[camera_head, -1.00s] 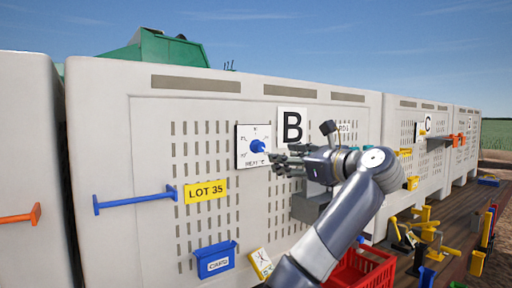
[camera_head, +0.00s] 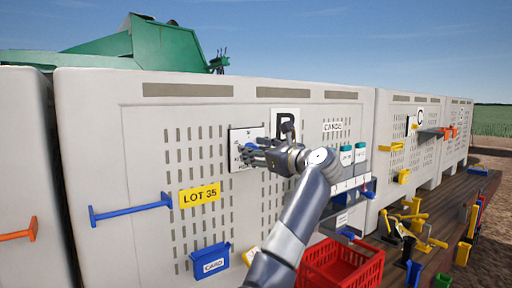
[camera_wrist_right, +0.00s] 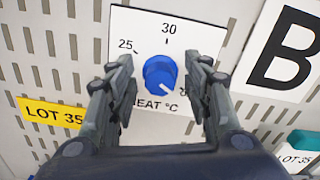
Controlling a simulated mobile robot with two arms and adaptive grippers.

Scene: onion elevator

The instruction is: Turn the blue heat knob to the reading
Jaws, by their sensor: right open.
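The blue heat knob (camera_wrist_right: 160,73) sits on a white dial plate (camera_wrist_right: 133,22) marked 25, 30 and HEAT °C. A white pointer line on the knob points to the lower right, toward a mark partly covered by a finger. My right gripper (camera_wrist_right: 160,85) is open, with one finger on each side of the knob; I cannot tell whether they touch it. My left gripper is not in view.
The plate hangs on a slotted grey bin wall, beside a B sign (camera_head: 285,122) and a yellow LOT 35 label (camera_head: 200,195). A blue bar (camera_head: 130,208) and a blue card holder (camera_head: 210,261) stick out. A red crate (camera_head: 345,272) is below right; white-and-teal containers stand on a shelf.

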